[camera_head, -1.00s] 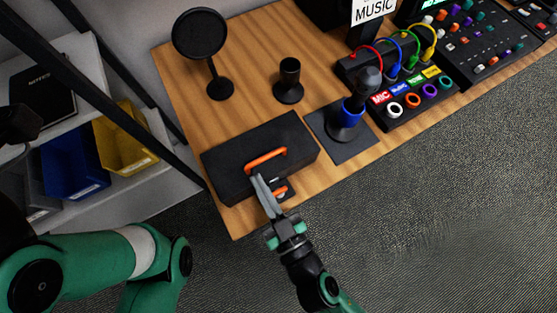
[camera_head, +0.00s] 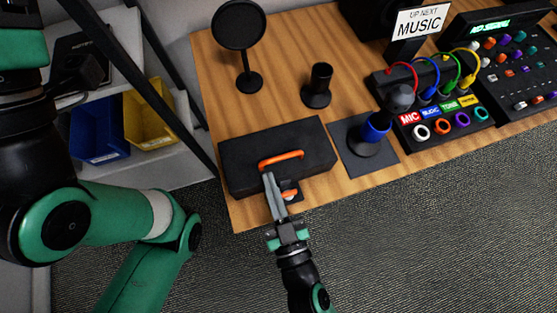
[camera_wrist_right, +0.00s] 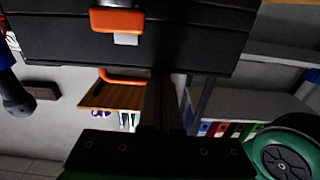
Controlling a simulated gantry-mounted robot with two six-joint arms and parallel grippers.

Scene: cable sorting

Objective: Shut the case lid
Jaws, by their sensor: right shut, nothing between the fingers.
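The black case (camera_head: 240,160) lies on the left front part of the wooden table. Its dark flat lid looks down, with no gap that I can make out. An orange handle (camera_head: 282,159) is on its top. An orange latch (camera_head: 290,195) shows at its front, partly behind my fingers. My right gripper (camera_head: 268,178) is shut and empty, its tips at the case's front edge just below the handle; contact cannot be told. In the right wrist view the case (camera_wrist_right: 200,45) fills the top, with an orange latch (camera_wrist_right: 117,20) and dark fingers (camera_wrist_right: 160,100) below it. My left gripper cannot be seen.
A round black screen on a stand (camera_head: 240,25) and a black cup-like holder (camera_head: 317,85) stand behind the case. A microphone with a blue ring (camera_head: 376,125) stands on a dark mat right of it. Cables and mixers are farther right. A shelf with bins (camera_head: 150,118) is left.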

